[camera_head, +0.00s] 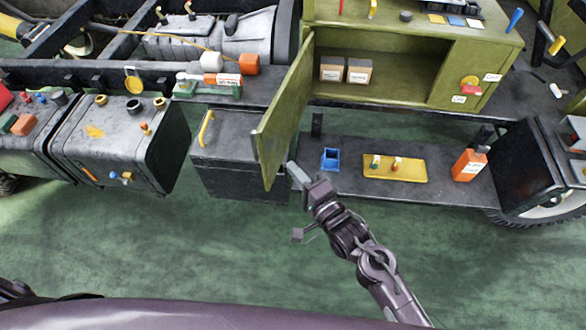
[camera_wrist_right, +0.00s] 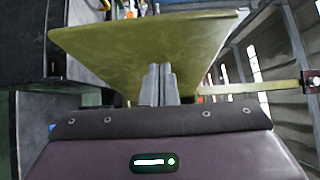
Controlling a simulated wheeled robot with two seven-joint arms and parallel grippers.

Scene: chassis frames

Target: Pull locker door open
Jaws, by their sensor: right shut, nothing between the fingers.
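The olive-green locker (camera_head: 480,60) stands at the upper right in the head view, with its inside showing. Its door (camera_head: 287,110) is swung well out toward me, hinged on the locker's left side. In the right wrist view the door (camera_wrist_right: 145,52) fills the upper middle, just beyond the fingers. My right gripper (camera_head: 294,172) is close to the door's lower free end, on its right side; I cannot tell whether it touches. Its fingers (camera_wrist_right: 158,84) are shut together with nothing between them. My left gripper is not in view.
Two small boxes (camera_head: 346,70) stand inside the locker. Below it a dark shelf (camera_head: 330,185) holds a blue holder (camera_head: 330,158), a yellow tray (camera_head: 410,178) and an orange bottle (camera_head: 468,165). A dark box with a yellow handle (camera_head: 206,128) is left of the door. The green floor in front is clear.

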